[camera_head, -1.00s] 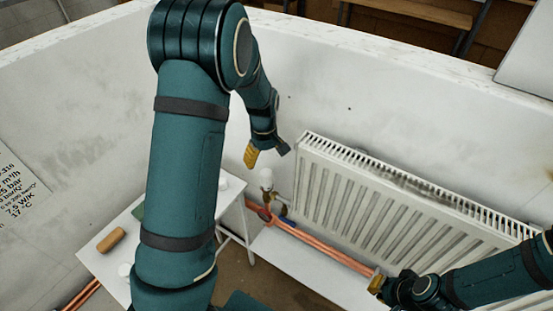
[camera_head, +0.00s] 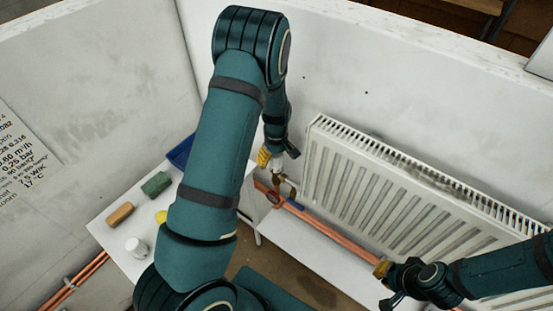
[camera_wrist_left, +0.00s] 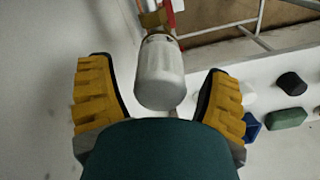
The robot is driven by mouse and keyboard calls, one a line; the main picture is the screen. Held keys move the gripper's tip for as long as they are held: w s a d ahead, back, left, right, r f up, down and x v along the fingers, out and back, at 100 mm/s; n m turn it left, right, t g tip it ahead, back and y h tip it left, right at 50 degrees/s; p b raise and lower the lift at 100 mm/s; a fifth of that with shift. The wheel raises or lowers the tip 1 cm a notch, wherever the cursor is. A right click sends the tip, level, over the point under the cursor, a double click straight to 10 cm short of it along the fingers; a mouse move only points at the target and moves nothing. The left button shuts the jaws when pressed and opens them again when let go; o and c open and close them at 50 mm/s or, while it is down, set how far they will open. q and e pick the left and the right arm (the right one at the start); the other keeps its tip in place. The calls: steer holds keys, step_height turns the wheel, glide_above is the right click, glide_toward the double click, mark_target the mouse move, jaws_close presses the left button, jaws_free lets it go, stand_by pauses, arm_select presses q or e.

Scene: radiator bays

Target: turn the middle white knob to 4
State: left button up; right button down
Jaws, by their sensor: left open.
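The white knob (camera_wrist_left: 160,72) sits on a brass valve at the left end of the radiator (camera_head: 400,200). In the left wrist view its rounded end faces me, between my two yellow finger pads, with a visible gap on each side. No numbers on it are readable. My left gripper (camera_head: 275,158) is open around the knob, which it partly hides in the head view; it also shows in the left wrist view (camera_wrist_left: 158,68). My right gripper (camera_head: 386,284) is at the lower right, by the copper pipe; its opening is unclear.
Copper pipes (camera_head: 330,241) run low below the radiator. A white table at the left bears a brown block (camera_head: 120,214), a green block (camera_head: 157,184), a white cylinder (camera_head: 137,247) and a blue bin (camera_head: 180,152). A wall stands close behind the knob.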

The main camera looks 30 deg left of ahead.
arm_select(q)
steer(key=shift+f, duration=0.3)
steer(key=shift+c, duration=0.3)
steer(key=c, duration=1.2)
steer(key=shift+m, duration=0.3)
steer(key=m+b, duration=0.2)
steer(key=m, duration=0.2)
steer(key=shift+f+m, duration=0.1)
steer(key=shift+m, duration=0.2)
steer(key=m+b, duration=0.1)
steer(key=m, duration=0.3)
steer(key=shift+m, duration=0.3)
